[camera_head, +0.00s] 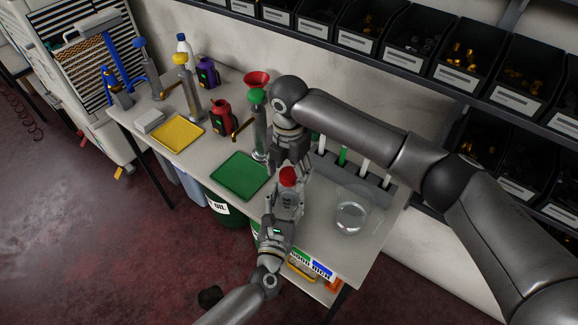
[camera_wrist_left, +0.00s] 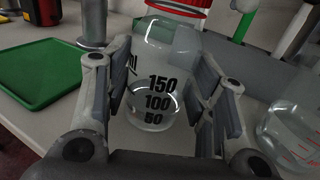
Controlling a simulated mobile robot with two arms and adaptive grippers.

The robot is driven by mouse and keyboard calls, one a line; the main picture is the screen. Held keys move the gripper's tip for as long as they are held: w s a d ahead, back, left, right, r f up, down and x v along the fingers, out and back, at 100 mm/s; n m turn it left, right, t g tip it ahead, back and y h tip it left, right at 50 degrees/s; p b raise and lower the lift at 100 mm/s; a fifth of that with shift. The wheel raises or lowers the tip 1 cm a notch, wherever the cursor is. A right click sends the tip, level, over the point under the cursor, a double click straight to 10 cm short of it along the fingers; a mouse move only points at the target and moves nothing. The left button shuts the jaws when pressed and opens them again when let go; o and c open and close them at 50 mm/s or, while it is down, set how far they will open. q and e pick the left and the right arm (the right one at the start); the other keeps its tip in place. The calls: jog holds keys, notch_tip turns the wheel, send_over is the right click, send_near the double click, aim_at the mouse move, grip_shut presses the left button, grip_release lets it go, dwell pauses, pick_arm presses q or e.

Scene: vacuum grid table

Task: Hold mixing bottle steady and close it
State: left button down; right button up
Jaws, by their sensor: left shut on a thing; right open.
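The clear mixing bottle (camera_head: 288,201) stands upright near the front edge of the table, with black 150, 100 and 50 marks in the left wrist view (camera_wrist_left: 158,95). Its red cap (camera_head: 288,176) sits at the top of the bottle; I cannot tell how tightly it is seated. My left gripper (camera_head: 284,214) is shut on the bottle's body, with a finger on each side in the left wrist view (camera_wrist_left: 160,100). My right gripper (camera_head: 290,163) is open just above the red cap, pointing down. The gap between its fingers and the cap is hard to judge.
A green tray (camera_head: 238,177) lies left of the bottle and a glass beaker (camera_head: 353,214) stands to its right. A grey rack (camera_head: 350,171) is behind. A green dispenser with a red funnel (camera_head: 257,100) and a red container (camera_head: 221,119) stand farther back. Shelf bins line the wall.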

jog(key=c, duration=1.1)
jog(key=m, duration=0.6)
jog(key=shift+m, duration=0.4)
jog(key=shift+c, duration=0.3)
jog(key=m, duration=0.5)
jog(key=shift+m, duration=0.3)
jog(key=m, duration=0.3)
jog(key=shift+a+m, duration=0.1)
jog(key=shift+m, duration=0.3)
jog(key=m, duration=0.3)
jog(key=shift+f+m, duration=0.1)
jog(key=shift+m, duration=0.3)
jog(key=m, duration=0.7)
jog(key=shift+m, duration=0.4)
jog(key=o, duration=1.2)
